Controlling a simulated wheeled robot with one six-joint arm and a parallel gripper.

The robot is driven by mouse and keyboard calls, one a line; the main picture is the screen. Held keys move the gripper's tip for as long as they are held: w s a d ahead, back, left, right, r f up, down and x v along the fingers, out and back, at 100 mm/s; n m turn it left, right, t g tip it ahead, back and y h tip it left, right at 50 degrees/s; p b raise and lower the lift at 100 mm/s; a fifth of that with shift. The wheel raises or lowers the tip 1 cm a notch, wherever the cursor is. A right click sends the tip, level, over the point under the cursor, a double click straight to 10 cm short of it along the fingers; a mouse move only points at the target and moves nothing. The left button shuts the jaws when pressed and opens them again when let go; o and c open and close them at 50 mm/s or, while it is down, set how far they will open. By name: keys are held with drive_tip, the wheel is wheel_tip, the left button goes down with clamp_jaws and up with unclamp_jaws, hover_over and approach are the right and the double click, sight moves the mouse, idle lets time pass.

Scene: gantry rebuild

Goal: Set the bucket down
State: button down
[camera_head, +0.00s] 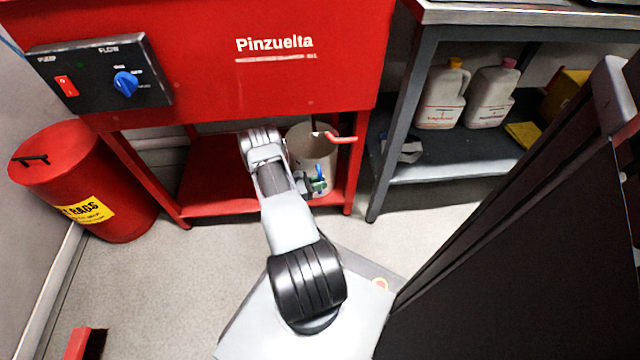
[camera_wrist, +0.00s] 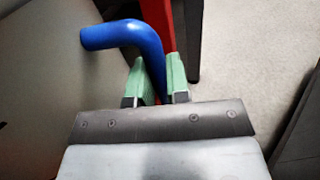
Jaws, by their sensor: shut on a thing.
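The bucket (camera_head: 313,147) is pale and open-topped. In the head view it stands upright under the red cabinet, over the right end of the low red shelf (camera_head: 222,182). Whether its base touches the shelf cannot be told. My gripper (camera_head: 318,185) is at the bucket's front side, with its green fingers shut on the bucket's blue handle (camera_head: 320,172). In the wrist view, the fingers of my gripper (camera_wrist: 158,62) close around the bent blue handle (camera_wrist: 122,36), and the bucket's wall (camera_wrist: 45,70) fills the left side. My arm hides part of the shelf.
The red Pinzuelta cabinet (camera_head: 210,60) overhangs the shelf, with a red pipe (camera_head: 340,138) beside the bucket's rim. A red bin (camera_head: 60,170) stands left. A grey rack (camera_head: 450,165) holding jugs (camera_head: 443,95) stands right. A dark panel (camera_head: 540,250) fills the right foreground.

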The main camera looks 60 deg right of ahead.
drive_tip(key=shift+f, duration=0.1)
drive_tip(key=c, duration=1.1)
unclamp_jaws()
